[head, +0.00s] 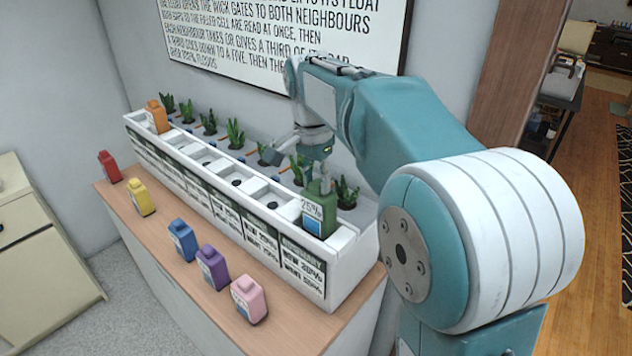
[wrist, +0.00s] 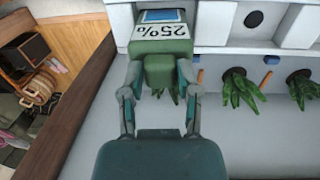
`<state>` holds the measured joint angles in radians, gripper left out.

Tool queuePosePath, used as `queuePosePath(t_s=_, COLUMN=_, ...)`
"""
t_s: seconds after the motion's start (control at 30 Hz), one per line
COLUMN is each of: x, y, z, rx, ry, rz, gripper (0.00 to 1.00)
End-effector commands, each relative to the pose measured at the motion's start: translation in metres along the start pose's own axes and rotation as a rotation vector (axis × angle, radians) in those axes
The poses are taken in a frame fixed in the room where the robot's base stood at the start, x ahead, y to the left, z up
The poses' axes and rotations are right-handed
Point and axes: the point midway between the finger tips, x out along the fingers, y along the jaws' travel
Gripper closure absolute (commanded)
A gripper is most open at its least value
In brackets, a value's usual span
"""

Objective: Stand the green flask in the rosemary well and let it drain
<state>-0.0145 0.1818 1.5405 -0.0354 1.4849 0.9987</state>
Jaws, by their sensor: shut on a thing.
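The green flask (head: 321,212) carries a label reading 25% and stands at the near right end of the white planter trough (head: 345,262). The front label below it appears to read rosemary. My gripper (head: 320,172) is shut on the flask's top from above. In the wrist view my gripper (wrist: 159,88) has a finger on each side of the green flask (wrist: 160,50). The flask's lower part is hidden in the well, so I cannot tell whether it touches the bottom.
An orange flask (head: 157,117) stands in the far left well. Red (head: 109,166), yellow (head: 141,197), blue (head: 183,240), purple (head: 212,267) and pink (head: 249,299) flasks stand on the wooden counter (head: 165,270). Several potted plants (head: 235,134) line the back. A text board (head: 270,35) hangs behind.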

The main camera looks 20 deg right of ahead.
Motion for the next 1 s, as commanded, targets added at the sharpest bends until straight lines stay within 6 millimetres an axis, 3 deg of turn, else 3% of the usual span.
queuePosePath(t_s=0.27, x=0.006, y=-0.001, z=0.000, rx=0.000, ry=0.001, rz=-0.002, gripper=1.00)
queuePosePath(t_s=0.3, x=0.006, y=-0.001, z=0.000, rx=0.000, ry=0.001, rz=-0.001, gripper=0.40)
queuePosePath(t_s=0.33, x=0.006, y=-0.001, z=0.000, rx=0.000, ry=0.001, rz=-0.001, gripper=0.27)
queuePosePath(t_s=0.37, x=0.006, y=-0.001, z=0.000, rx=0.001, ry=0.001, rz=-0.001, gripper=0.23)
queuePosePath(t_s=0.77, x=0.004, y=-0.001, z=0.000, rx=0.001, ry=0.001, rz=-0.002, gripper=0.23)
queuePosePath(t_s=1.0, x=-0.032, y=-0.001, z=0.000, rx=0.001, ry=0.003, rz=-0.005, gripper=0.23)
